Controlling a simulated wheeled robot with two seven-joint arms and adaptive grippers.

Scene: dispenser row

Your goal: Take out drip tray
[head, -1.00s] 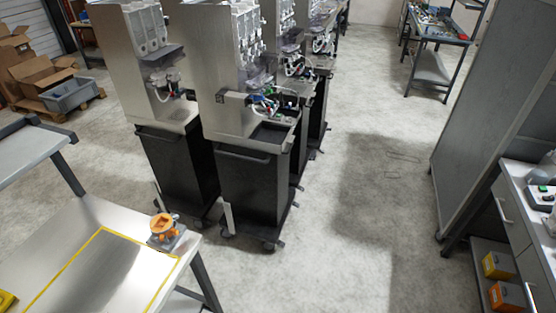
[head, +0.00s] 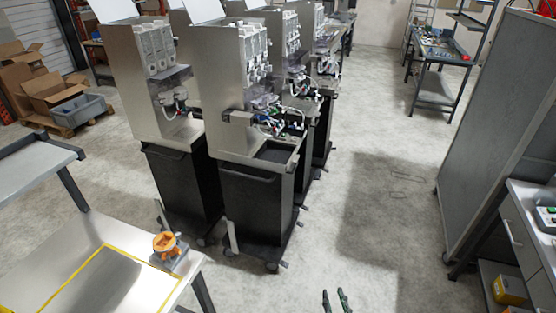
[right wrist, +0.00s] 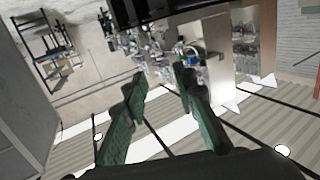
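Several metal dispensers stand in a row on black wheeled cabinets. The nearest dispenser (head: 228,100) has clear bottles, tubing and small coloured fittings. A dark, shallow tray-like recess (head: 276,154), which looks like the drip tray, sits on its ledge below the fittings. My right gripper (head: 335,298) shows only as two green fingertips at the bottom edge, well short of the dispenser. In the right wrist view its two fingers (right wrist: 159,76) are apart with nothing between them. The dispensers show tilted and upside down beyond them. My left gripper is not in view.
A workbench (head: 190,270) with a yellow-outlined area and an orange part (head: 166,244) stands at lower left. A tall grey panel (head: 490,130) and a drawer counter (head: 510,225) are at right. The floor (head: 370,200) between is clear.

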